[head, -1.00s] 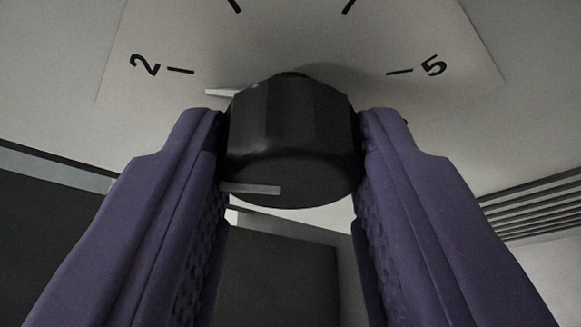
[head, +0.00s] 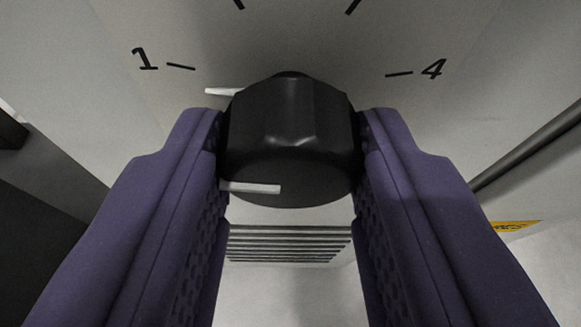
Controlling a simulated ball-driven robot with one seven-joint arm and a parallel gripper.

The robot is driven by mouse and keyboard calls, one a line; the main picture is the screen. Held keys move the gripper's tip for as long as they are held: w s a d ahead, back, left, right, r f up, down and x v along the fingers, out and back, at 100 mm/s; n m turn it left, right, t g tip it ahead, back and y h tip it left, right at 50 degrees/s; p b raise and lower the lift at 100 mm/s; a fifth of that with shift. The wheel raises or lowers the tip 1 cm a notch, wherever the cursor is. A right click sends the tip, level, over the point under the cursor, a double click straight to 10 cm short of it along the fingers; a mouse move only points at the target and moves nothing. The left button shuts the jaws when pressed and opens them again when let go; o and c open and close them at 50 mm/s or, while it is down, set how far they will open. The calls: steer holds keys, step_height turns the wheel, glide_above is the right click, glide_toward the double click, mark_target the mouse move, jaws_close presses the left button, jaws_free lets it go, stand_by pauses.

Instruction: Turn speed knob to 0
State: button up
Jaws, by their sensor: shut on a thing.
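The black faceted speed knob (head: 292,140) stands out from a pale dial plate (head: 290,40). My gripper (head: 291,150) is shut on it, with one purple finger on each side. A white pointer (head: 222,91) juts left from the knob's base, and a white line (head: 250,188) marks its front face. The pointer lies just below the tick by the number 1 (head: 145,59) in the picture. The number 4 (head: 434,69) is on the right. The 0 mark is not in view.
A slotted vent (head: 290,243) lies below the knob, between my fingers. A dark rod (head: 530,147) and a yellow label (head: 515,226) are at the right. Dark panels are at the left edge.

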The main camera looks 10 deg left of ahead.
steer(key=n+h, duration=0.1)
steer(key=n+b, duration=0.1)
steer(key=n, duration=0.1)
steer(key=shift+s+a+f+t+h, duration=0.1)
steer(key=shift+f+t+h, duration=0.05)
steer(key=shift+t+h, duration=0.2)
steer(key=shift+n+t+h, duration=0.35)
steer(key=shift+n+h, duration=0.6)
steer(key=shift+n, duration=0.45)
steer(key=o, duration=1)
steer(key=shift+o, duration=0.2)
steer(key=shift+s, duration=0.1)
steer(key=p+v, duration=0.2)
steer(key=v, duration=0.5)
steer(key=shift+s+p, duration=0.35)
steer(key=shift+p, duration=0.05)
